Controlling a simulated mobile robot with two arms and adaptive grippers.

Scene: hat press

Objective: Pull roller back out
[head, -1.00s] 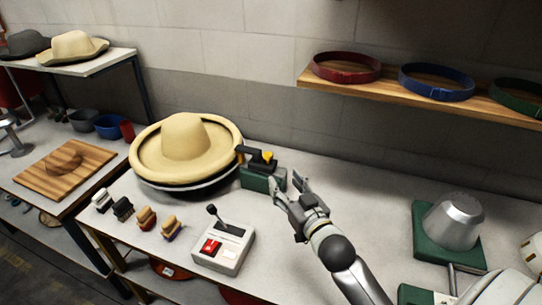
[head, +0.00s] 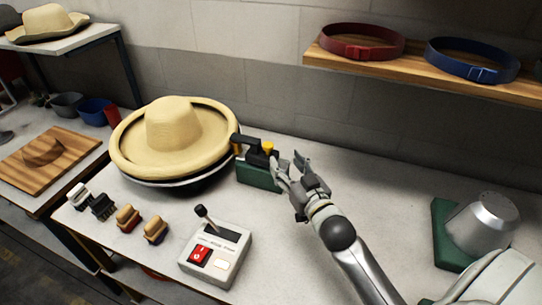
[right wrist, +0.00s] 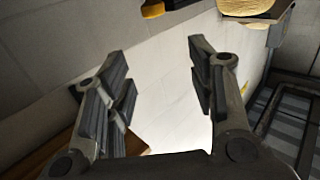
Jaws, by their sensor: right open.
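A yellow piece (right wrist: 152,9) shows at the top edge there. My left gripper is not in view.
A control box (head: 215,254) with a lever and red switch stands in front. Several brushes (head: 128,217) lie to its left. A metal form on a green base (head: 452,235) stands at right. A wooden shelf (head: 420,70) with belts hangs above. The table's middle right is clear.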

